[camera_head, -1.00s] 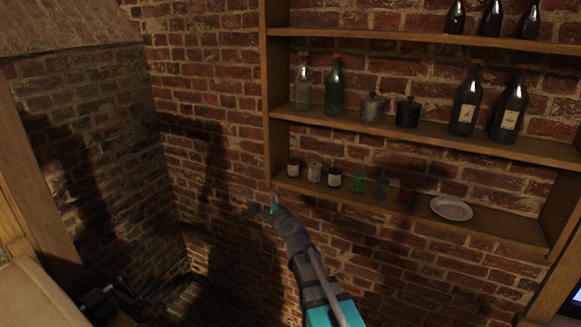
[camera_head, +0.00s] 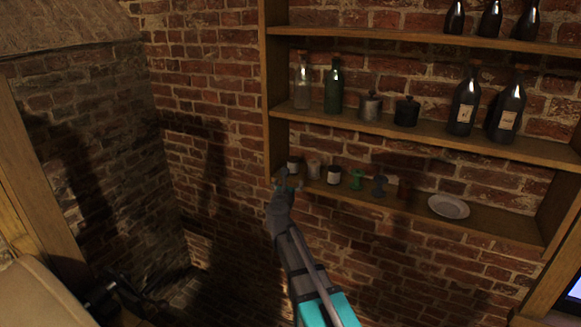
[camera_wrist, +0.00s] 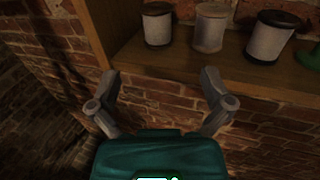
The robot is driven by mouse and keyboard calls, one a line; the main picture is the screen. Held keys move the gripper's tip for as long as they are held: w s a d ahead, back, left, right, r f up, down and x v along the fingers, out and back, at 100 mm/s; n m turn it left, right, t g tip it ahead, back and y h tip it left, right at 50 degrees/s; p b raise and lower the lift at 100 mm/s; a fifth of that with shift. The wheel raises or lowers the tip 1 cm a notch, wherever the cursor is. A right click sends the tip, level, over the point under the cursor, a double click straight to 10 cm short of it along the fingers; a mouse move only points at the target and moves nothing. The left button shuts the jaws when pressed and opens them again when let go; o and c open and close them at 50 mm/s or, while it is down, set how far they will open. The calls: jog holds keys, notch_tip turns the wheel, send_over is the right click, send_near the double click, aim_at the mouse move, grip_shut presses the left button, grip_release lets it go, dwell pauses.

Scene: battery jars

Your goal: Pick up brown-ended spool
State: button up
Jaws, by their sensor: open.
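Three white-bodied spools stand upright in a row at the left of the lower shelf. The left spool (camera_wrist: 157,24) has dark brown-looking ends and also shows in the head view (camera_head: 293,166). The middle spool (camera_wrist: 210,28) has paler, tan-brown ends. The right spool (camera_wrist: 269,38) has very dark ends. The dim light leaves it unsure which one the name brown-ended fits. My gripper (camera_wrist: 160,82) is open and empty, its fingers just in front of and below the shelf edge, roughly in line with the left spool. In the head view my gripper (camera_head: 287,183) overlaps the shelf's left front corner.
The wooden lower shelf (camera_head: 480,225) also holds green and dark spools (camera_head: 357,179) and a white plate (camera_head: 449,207). Its left upright (camera_wrist: 92,22) stands close left of the left spool. Bottles and lidded pots (camera_head: 370,105) fill the shelf above.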

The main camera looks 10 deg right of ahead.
aim_at(292, 165)
jog(key=shift+w, duration=0.15)
jog(key=shift+x, duration=4.2)
jog(key=x, duration=0.4)
jog(key=shift+w+a+r, duration=0.1)
jog(key=shift+w+a, duration=0.1)
jog(key=shift+w+d, duration=0.2)
jog(key=shift+w, duration=0.25)
jog(key=c, duration=1)
jog(key=shift+o, duration=0.2)
